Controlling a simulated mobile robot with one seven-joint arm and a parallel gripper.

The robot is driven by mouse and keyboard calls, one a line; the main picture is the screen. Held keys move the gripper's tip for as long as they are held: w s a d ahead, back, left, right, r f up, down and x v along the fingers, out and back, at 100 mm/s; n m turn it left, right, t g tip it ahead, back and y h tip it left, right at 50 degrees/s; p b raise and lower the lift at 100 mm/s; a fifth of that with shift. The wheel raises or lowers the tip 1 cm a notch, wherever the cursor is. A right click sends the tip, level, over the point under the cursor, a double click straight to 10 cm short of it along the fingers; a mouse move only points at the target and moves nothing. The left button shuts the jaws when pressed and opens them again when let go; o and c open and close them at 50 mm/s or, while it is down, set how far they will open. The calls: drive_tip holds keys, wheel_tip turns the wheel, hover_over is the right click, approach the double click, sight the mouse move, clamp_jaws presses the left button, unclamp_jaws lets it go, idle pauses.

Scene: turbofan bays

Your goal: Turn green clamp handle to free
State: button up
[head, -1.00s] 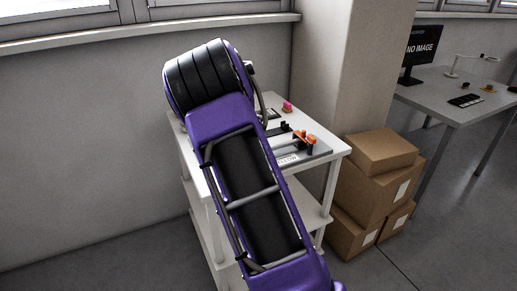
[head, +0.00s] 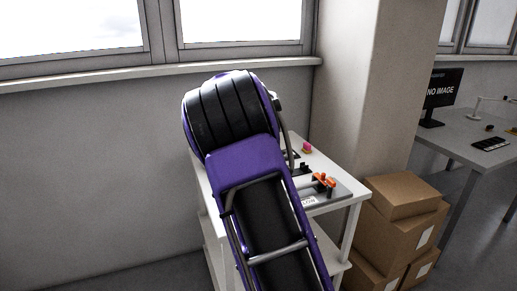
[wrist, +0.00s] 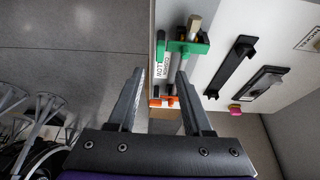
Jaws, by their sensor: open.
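The green clamp (wrist: 189,47) shows in the wrist view near the top middle, on the white cart top. A tan block-like piece (wrist: 194,24) sticks up from it, and a labelled strip lies just left of it. My gripper (wrist: 160,72) is open and empty. Its right fingertip appears close below the green clamp, but I cannot tell whether they touch. An orange clamp (wrist: 164,101) shows between the fingers, nearer the palm. In the head view the orange clamp (head: 324,181) is on the cart, while the green clamp is hidden behind my purple arm.
The white cart (head: 352,195) stands by the wall. A pink knob (head: 307,148) sits toward its back; black bar-like parts (wrist: 232,66) lie right of the clamp in the wrist view. Cardboard boxes (head: 400,225) are stacked right of the cart, before a desk (head: 462,135).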

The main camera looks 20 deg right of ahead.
drive_tip(key=v, duration=0.8)
drive_tip(key=shift+p, duration=0.4)
